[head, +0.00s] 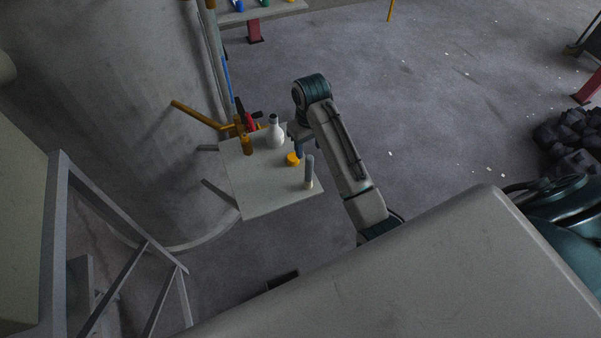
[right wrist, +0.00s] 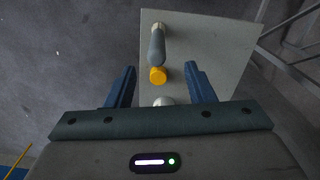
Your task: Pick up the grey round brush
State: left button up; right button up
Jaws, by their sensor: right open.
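The grey round brush (head: 309,168) stands near the front right edge of a small pale table (head: 262,203), its paler end down. In the right wrist view the brush (right wrist: 157,46) lies ahead of the fingers, near the table's far edge. My right gripper (head: 299,149) is over the table's right side, behind the brush in the head view. In the right wrist view its two blue fingers (right wrist: 160,67) are apart, with nothing held between them. A yellow-orange round item (head: 293,159) is between the gripper and the brush; it also shows in the wrist view (right wrist: 158,75). My left gripper is not in view.
The table's front left is bare.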

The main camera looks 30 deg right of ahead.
aim_at(311, 157)
jog(key=f+b, duration=0.2)
jog(key=shift+d+f, duration=0.4)
jog(key=shift+d+f+p, duration=0.2)
jog(key=shift+f+p, duration=0.15)
jog(key=shift+f, duration=0.95)
jog(key=shift+a+f, duration=0.15)
jog(key=shift+a, duration=0.05)
notch_tip(311, 157, down, 4)
jog(key=p, duration=0.2)
jog(key=shift+a+p, duration=0.15)
jog(key=shift+p, duration=0.25)
jog(key=shift+w+f, duration=0.1)
jog(key=shift+f, duration=0.5)
jog(key=c, duration=1)
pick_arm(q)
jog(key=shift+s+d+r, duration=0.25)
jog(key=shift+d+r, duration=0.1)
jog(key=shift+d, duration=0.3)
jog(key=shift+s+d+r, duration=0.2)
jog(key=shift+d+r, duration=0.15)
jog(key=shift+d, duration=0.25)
pick_arm(e)
grip_shut()
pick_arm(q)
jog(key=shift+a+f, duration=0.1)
